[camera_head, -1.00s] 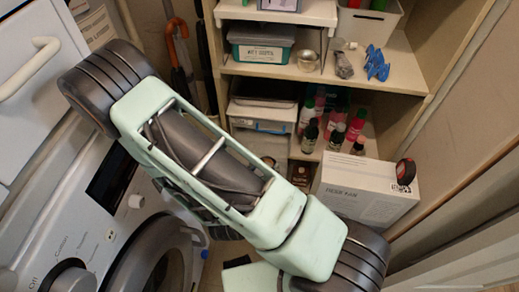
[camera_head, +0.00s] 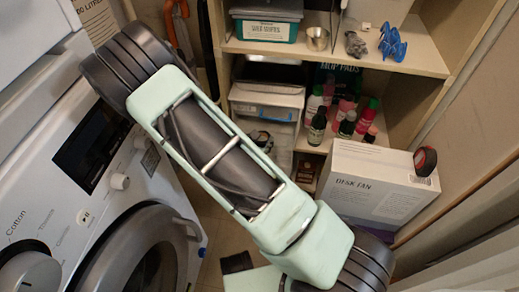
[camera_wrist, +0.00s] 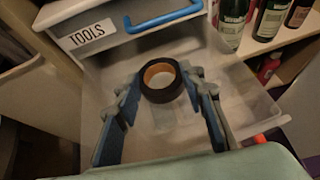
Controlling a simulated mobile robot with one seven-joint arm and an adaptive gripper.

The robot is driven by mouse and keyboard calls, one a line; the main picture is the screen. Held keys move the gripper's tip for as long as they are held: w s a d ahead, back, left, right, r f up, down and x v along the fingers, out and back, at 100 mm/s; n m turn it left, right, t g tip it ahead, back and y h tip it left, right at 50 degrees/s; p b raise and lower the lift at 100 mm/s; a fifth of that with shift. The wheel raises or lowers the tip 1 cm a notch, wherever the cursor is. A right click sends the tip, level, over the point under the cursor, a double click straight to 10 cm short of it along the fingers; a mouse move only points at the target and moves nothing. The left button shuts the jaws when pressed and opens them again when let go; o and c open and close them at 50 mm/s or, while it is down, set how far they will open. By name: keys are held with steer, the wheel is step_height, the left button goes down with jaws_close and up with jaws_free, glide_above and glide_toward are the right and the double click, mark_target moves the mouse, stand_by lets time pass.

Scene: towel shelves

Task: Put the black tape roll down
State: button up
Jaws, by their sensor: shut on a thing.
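The black tape roll (camera_wrist: 161,96), with an orange-brown core, is between my gripper's fingertips (camera_wrist: 160,82) in the wrist view. My gripper is shut on it, with one blue-grey finger on each side. Behind and below the roll is a clear plastic bin or drawer (camera_wrist: 240,97), and I cannot tell whether the roll touches it.
A white container labelled TOOLS with a blue handle (camera_wrist: 165,19) lies just beyond the roll. Bottles (camera_wrist: 272,18) stand to the right. The head view shows a DESK FAN box (camera_head: 375,185) with a red-black object (camera_head: 425,160) on it, and a washing machine (camera_head: 95,215) at left.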

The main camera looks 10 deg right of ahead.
mark_target(264, 140)
steer(key=shift+w+d+f, duration=0.1)
steer(key=shift+w+f, duration=0.65)
steer(key=shift+f, duration=0.15)
steer(key=shift+w+f+b, duration=0.15)
steer(key=shift+f+b, duration=0.3)
steer(key=shift+f, duration=0.4)
steer(key=shift+w+f+b, duration=0.1)
steer(key=shift+f+b, duration=0.35)
steer(key=shift+f, duration=0.4)
steer(key=shift+f, duration=0.1)
steer(key=o, duration=1.2)
steer(key=shift+c, duration=0.2)
steer(key=shift+r, duration=0.25)
steer(key=p+v, duration=0.3)
steer(key=v, duration=0.9)
steer(key=shift+f, duration=0.2)
